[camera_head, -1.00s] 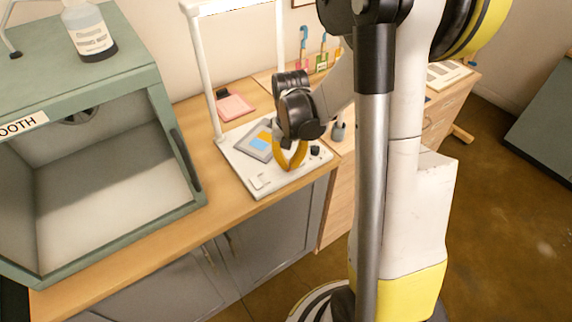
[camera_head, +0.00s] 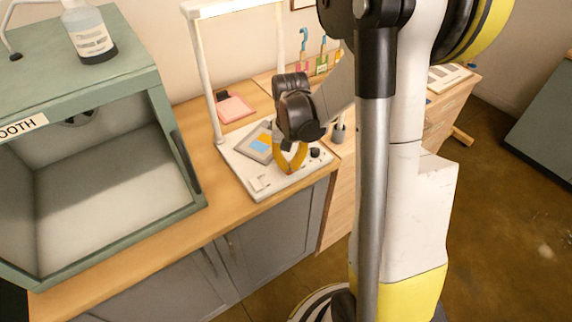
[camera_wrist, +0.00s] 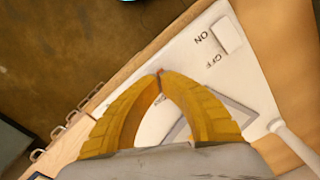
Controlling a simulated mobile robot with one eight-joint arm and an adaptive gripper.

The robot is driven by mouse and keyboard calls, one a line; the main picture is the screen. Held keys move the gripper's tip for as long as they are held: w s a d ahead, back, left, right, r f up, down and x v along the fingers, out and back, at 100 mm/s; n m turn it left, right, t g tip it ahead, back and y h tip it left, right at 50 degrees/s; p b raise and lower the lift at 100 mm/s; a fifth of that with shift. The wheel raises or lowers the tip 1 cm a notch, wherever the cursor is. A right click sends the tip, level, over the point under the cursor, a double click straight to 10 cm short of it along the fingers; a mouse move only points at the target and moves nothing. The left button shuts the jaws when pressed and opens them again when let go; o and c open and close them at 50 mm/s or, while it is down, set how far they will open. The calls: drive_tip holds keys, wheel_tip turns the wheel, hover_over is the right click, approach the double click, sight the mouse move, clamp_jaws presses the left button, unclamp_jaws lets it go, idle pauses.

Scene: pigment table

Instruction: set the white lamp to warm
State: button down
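The white lamp (camera_head: 204,80) stands on the wooden counter, with upright posts and a flat white base (camera_head: 240,178). A small black knob (camera_head: 315,153) is on the base's right part. A white rocker switch (camera_head: 260,183) is at its front left; in the wrist view the switch (camera_wrist: 229,35) has ON and OFF printed beside it. My gripper (camera_head: 290,172) points down over the base, left of the knob and apart from it. In the wrist view its yellow fingertips (camera_wrist: 160,73) meet, with nothing clearly held. The knob cannot be made out there.
A grey board with coloured patches (camera_head: 258,148) lies on the base behind my gripper. A green booth (camera_head: 160,90) stands at left, a pink pad (camera_head: 236,108) behind the lamp. A small grey cup (camera_head: 338,135) stands right of the base. The front counter strip is clear.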

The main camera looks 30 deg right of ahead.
sight(289, 171)
drive_tip(key=shift+r+p, duration=1.95)
drive_tip(key=shift+r, duration=1.05)
drive_tip(key=shift+s+a+r, duration=0.1)
drive_tip(key=shift+a+r, duration=0.05)
drive_tip(key=s+a+r+n+t+b, duration=0.4)
drive_tip(key=s+a+r+t, duration=0.3)
drive_tip(key=s+a+r, duration=0.3)
drive_tip(key=shift+s+a+r+n, duration=0.3)
drive_tip(key=shift+a+n, duration=0.5)
drive_tip(key=shift+a, duration=0.8)
drive_tip(key=shift+f, duration=0.1)
